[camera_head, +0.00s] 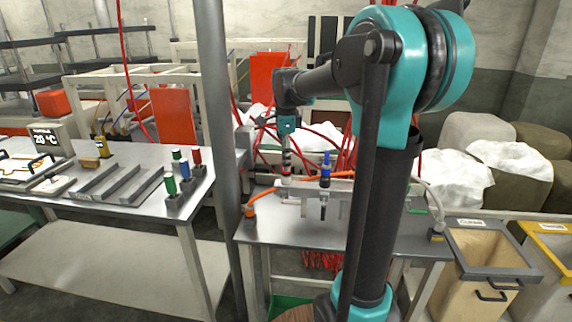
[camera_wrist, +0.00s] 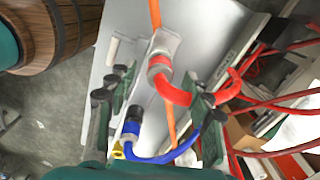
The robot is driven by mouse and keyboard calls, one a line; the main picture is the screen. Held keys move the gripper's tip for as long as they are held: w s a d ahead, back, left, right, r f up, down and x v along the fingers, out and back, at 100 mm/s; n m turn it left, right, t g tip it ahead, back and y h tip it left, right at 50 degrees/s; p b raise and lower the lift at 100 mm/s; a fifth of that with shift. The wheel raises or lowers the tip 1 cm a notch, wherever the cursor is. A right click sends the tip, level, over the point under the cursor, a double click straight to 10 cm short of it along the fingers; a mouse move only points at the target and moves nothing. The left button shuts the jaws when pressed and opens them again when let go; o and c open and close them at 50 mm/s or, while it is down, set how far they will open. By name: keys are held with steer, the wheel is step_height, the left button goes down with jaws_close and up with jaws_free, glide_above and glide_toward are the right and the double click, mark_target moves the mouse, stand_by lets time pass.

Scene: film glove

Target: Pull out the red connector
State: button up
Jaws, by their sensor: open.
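The red connector (camera_wrist: 160,64) is in the upper middle of the wrist view, seated in a light grey bracket (camera_wrist: 168,42), with a red cable curving from it to the right. My gripper (camera_wrist: 161,82) is open, with one green finger on each side of the red connector and space between. A blue connector (camera_wrist: 131,126) with a blue cable lies lower, close to the left finger. In the head view my gripper (camera_head: 287,150) points down at the left part of the bracket; the red connector cannot be told clearly from it there. The blue connector (camera_head: 325,170) stands to its right.
An orange hose (camera_head: 262,198) runs from the bracket to the left of the metal table (camera_head: 300,235). Loose red cables hang behind. A vertical pole (camera_head: 215,120) stands left of my arm. Another table (camera_head: 130,205) at left holds several coloured cylinders. Bins (camera_head: 490,262) stand at right.

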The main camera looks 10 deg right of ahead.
steer(key=shift+f, duration=1)
jaws_close()
steer(key=shift+r, duration=0.55)
steer(key=shift+r, duration=2.15)
steer(key=shift+r, duration=0.1)
steer(key=shift+r, duration=1.4)
